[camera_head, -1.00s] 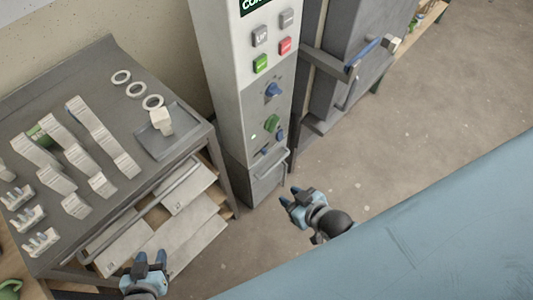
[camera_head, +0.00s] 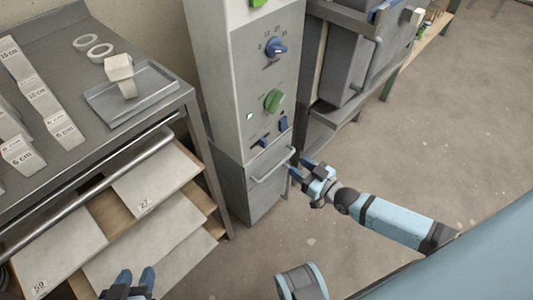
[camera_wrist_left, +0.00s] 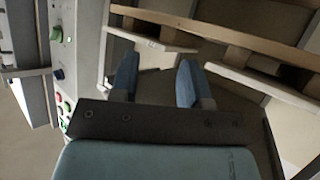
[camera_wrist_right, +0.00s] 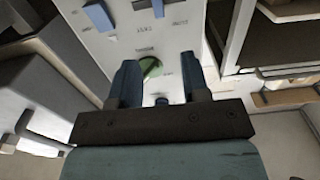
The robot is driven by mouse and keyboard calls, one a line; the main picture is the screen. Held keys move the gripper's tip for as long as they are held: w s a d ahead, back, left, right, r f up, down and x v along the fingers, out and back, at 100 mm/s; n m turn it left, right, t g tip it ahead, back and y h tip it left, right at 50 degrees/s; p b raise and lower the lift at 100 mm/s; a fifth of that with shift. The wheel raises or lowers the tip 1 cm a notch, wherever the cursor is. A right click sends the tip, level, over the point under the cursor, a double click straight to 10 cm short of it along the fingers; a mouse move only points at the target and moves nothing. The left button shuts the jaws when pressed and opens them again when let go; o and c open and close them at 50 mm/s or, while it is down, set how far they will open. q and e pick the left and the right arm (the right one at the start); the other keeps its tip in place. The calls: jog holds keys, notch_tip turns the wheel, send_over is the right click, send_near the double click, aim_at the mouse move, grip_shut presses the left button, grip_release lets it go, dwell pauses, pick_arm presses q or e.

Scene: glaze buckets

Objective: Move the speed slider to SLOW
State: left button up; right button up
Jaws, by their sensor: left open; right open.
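The control column (camera_head: 222,75) has a panel with small blue controls low on its front. One small blue control (camera_head: 264,142), which looks like a slider, sits at the lower left of the panel; I cannot read its label or scale. A blue switch-like control (camera_head: 283,123) is up and right of it. My right gripper (camera_head: 301,168) is open and empty, in front and right of the panel's lower end, apart from it. In the right wrist view its fingers (camera_wrist_right: 159,62) point toward the panel. My left gripper (camera_head: 136,278) is open and empty at the bottom, away from the panel.
A green knob (camera_head: 273,101) and a blue dial (camera_head: 275,47) are above the small controls. A handle bar (camera_head: 271,166) juts out just below them. A grey table (camera_head: 160,55) with shelves of boards stands left. A grey cabinet (camera_head: 345,70) stands right; floor is clear in front.

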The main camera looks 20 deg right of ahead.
jog(key=b, duration=0.1)
send_near(266, 143)
jog(key=w, duration=0.2)
jog(key=x, duration=0.2)
jog(key=b+x, duration=0.1)
jog(key=x, duration=0.5)
jog(key=shift+a+b, duration=0.35)
pick_arm(q)
jog(key=r, duration=0.1)
jog(key=w+d+r+t, duration=0.1)
jog(key=t+h, duration=0.1)
jog(key=shift+w+d+r, duration=0.25)
jog(key=shift+d+r, duration=0.15)
pick_arm(e)
jog(key=shift+c, duration=0.4)
pick_arm(q)
jog(key=shift+r, duration=0.1)
pick_arm(e)
grip_shut()
